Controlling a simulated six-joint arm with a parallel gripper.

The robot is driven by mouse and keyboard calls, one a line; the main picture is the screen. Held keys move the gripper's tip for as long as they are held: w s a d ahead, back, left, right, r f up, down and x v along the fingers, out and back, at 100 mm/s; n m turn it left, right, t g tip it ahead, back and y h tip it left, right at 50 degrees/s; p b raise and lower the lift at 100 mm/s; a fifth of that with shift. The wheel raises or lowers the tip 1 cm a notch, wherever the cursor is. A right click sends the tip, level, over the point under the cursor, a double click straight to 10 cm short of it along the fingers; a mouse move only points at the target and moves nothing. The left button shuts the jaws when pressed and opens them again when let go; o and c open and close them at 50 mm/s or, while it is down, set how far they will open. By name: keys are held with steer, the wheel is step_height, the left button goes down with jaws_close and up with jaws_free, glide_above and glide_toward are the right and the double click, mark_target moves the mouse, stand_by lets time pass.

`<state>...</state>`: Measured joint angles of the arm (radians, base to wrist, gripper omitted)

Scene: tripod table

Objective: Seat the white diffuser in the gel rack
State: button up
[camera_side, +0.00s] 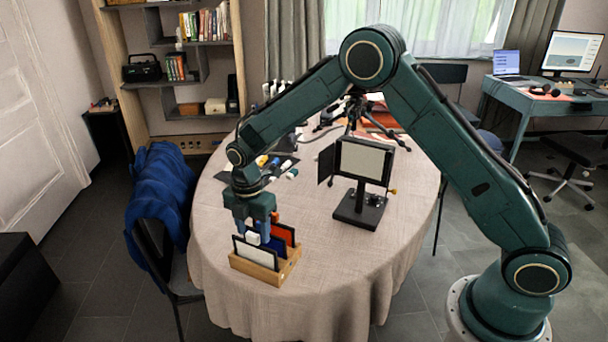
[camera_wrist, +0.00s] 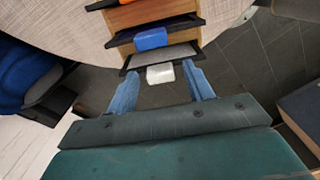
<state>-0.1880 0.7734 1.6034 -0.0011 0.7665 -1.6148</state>
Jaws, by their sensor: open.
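The white diffuser (camera_side: 253,252), a pale panel in a dark frame, stands upright in the front of the wooden gel rack (camera_side: 262,275). Its white tab (camera_wrist: 160,73) sticks up from its top edge. My gripper (camera_side: 253,229) is above the rack, pointing down. In the wrist view my gripper (camera_wrist: 161,71) is open, with one blue finger on each side of the white tab and a gap on both sides. Whether the diffuser's lower edge sits fully in its slot is hidden by the rack's front wall.
A lamp panel (camera_side: 363,161) on a black base stands to the right. Small bottles and a tripod are farther back. Table is clear right of the rack.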

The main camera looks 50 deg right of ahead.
step_height(320, 180, up, 12)
steer(key=shift+f, duration=0.25)
stand_by(0.3)
stand_by(0.5)
steer(key=s+d+r+m+t, duration=0.1)
steer(key=s+d+r+m, duration=0.2)
steer(key=s+r+m, duration=0.35)
steer(key=s+d+r+m+t, duration=0.2)
steer(key=s+d+r+m, duration=0.15)
steer(key=s+r, duration=0.5)
steer(key=s+d+f+m+t, duration=0.1)
steer(key=s+m, duration=0.4)
steer(key=s, duration=0.4)
steer(key=s+d+m+t, duration=0.1)
steer(key=s+d+m, duration=0.1)
steer(key=s+m, duration=0.3)
steer(key=s, duration=0.3)
steer(key=shift+s+f+m+t, duration=0.3)
steer(key=shift+s+f, duration=0.05)
